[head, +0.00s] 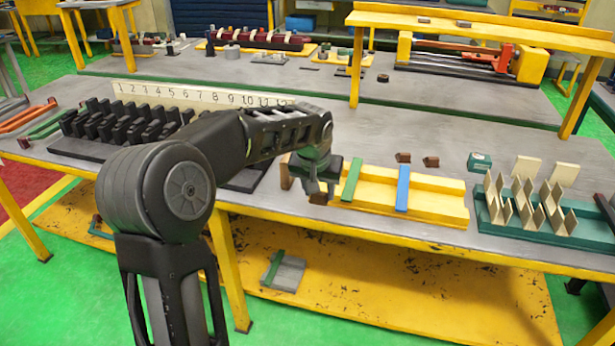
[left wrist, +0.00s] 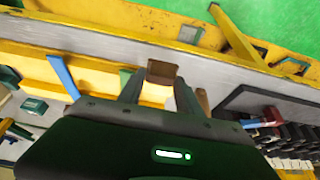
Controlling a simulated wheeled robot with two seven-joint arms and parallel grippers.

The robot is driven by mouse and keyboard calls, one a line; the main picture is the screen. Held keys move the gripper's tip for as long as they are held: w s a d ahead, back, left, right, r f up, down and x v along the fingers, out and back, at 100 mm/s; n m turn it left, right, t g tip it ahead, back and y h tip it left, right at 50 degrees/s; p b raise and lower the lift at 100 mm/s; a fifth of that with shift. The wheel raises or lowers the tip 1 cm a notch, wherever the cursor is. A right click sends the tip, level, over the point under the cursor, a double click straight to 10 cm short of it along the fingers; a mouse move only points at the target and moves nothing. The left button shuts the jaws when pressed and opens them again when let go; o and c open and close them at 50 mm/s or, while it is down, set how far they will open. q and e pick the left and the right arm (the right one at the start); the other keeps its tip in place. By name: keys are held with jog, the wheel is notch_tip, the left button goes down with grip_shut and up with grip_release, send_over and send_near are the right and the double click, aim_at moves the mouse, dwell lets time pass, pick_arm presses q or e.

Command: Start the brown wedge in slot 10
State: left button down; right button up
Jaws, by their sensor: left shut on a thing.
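My left gripper (head: 318,190) is over the left end of the yellow tray (head: 440,207), shut on a small brown wedge (head: 320,198). In the left wrist view the brown wedge (left wrist: 162,72) shows between the two fingertips (left wrist: 160,88). The black slotted stator block (head: 75,150) stands to the left, with a number strip (head: 180,95) behind it. My arm hides its right part, including the area in front of number 10. The stator block also shows at the right of the left wrist view (left wrist: 235,102), apart from the gripper. My right gripper is not in view.
A green strip (head: 352,180) and a blue strip (head: 403,188) lie across the yellow tray. Two brown pieces (head: 403,157) (head: 431,161) lie behind it. A green tray (head: 540,236) with cream folded pieces stands at right. The grey table (head: 380,125) behind the yellow tray is mostly clear.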

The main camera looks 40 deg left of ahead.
pick_arm(q)
jog(key=s+d+f+m, duration=0.2)
jog(key=d+f, duration=0.2)
jog(key=d, duration=0.5)
jog(key=s+d+f+m+h, duration=0.1)
jog(key=s+d+f, duration=0.2)
jog(key=d, duration=0.7)
jog(key=shift+s+f+m+h, duration=0.2)
jog(key=shift+f+m+h, duration=0.15)
jog(key=shift+f, duration=0.45)
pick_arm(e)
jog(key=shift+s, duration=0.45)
